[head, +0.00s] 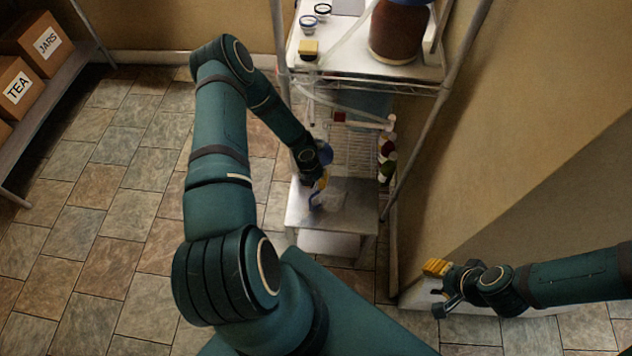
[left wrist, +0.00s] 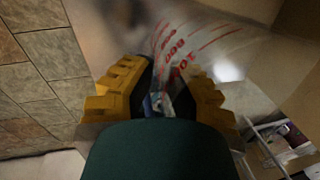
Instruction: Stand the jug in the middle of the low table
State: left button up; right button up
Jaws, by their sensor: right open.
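The low table (head: 355,222) is a small grey metal table below the wire shelving in the head view. A clear jug (head: 333,202) with a blue handle is at its top, near the left side; I cannot tell whether its base touches the surface. My left gripper (head: 320,184) reaches down to the handle. In the left wrist view the clear jug (left wrist: 205,45) shows red markings, and the yellow fingers of the left gripper (left wrist: 158,98) are closed about its handle. My right gripper (head: 438,288) is open and empty, low at the right by the wall.
Several bottles (head: 387,155) stand close behind the table's right side. A box marked TEA (head: 18,88) is far left. Tiled floor is clear between.

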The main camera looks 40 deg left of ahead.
pick_arm(q)
jog(key=shift+o, duration=1.2)
jog(key=shift+r, duration=0.15)
notch_tip(320, 180, up, 12)
jog(key=a+p, duration=0.2)
jog(key=p, duration=0.1)
jog(key=s+d+r+n, duration=0.2)
jog(key=s+d+n, duration=0.1)
jog(key=d+n, duration=0.5)
jog(key=s+d+r+n+h, duration=0.1)
jog(key=s+d+r+n, duration=0.1)
jog(key=d+n, duration=0.7)
jog(key=s+d+r+n+t, duration=0.1)
jog(key=s+d+r+n, duration=0.2)
jog(key=d+n, duration=0.5)
jog(key=s+n, duration=0.1)
jog(key=n, duration=0.7)
jog(key=shift+d+h, duration=0.3)
jog(key=shift+h, duration=0.1)
